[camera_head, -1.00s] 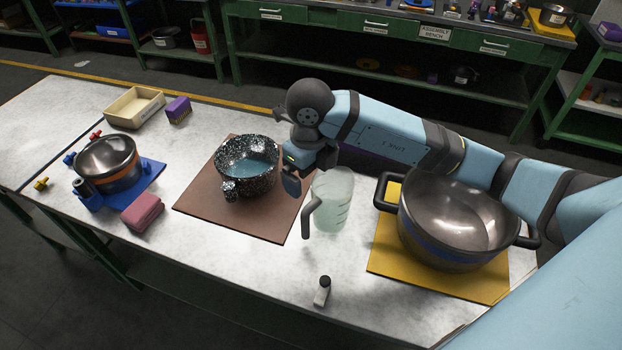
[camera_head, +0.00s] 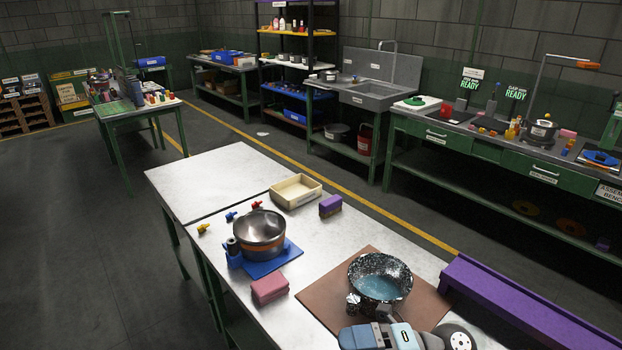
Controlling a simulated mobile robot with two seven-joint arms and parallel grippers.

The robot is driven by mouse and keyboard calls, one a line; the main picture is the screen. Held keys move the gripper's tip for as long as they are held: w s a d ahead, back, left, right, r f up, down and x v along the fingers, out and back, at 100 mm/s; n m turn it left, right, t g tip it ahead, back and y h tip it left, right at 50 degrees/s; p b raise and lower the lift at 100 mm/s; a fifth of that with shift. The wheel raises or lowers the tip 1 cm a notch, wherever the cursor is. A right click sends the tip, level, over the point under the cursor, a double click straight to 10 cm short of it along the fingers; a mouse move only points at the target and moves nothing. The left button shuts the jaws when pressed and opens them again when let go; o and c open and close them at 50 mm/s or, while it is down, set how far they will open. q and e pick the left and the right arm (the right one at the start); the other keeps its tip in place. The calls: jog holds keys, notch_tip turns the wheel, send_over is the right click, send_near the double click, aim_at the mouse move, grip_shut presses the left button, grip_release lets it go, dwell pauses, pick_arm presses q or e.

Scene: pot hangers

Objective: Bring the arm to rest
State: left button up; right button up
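My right arm's gripper (camera_head: 362,337) shows at the bottom edge, low in front of the speckled black pot (camera_head: 380,280). The speckled pot holds bluish liquid and stands on a brown mat (camera_head: 328,303). No object is clearly visible in the gripper. My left gripper is out of view.
The table (camera_head: 205,183) also bears a steel pot (camera_head: 260,229) on a blue base (camera_head: 282,262), a pink block (camera_head: 269,289), a cream tray (camera_head: 296,194) and a purple sponge (camera_head: 330,206). A long purple bar (camera_head: 530,305) runs at the right. Floor is open at left.

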jog(key=w+d+f+m+t+h+p, duration=0.25)
jog(key=d+m+t+h, duration=0.2)
jog(key=m+t, duration=0.65)
jog(key=w+d+f+m+t+h+p, duration=0.1)
jog(key=d+f+m+t+h, duration=0.55)
jog(key=m, duration=0.85)
jog(key=s+f+m+g+h, duration=0.1)
jog(key=s+f+m, duration=0.1)
jog(key=s+f, duration=0.1)
jog(key=s+d+f+m+g+h+p, duration=0.1)
jog(key=s+f+m+g, duration=0.1)
jog(key=s+f+m, duration=0.1)
jog(key=s+d+f+m+g+h, duration=0.1)
jog(key=s+f+m+g+h, duration=0.1)
jog(key=s+f, duration=0.3)
jog(key=shift+s+d+f, duration=0.1)
jog(key=shift+d+f, duration=0.15)
jog(key=shift+f, duration=0.25)
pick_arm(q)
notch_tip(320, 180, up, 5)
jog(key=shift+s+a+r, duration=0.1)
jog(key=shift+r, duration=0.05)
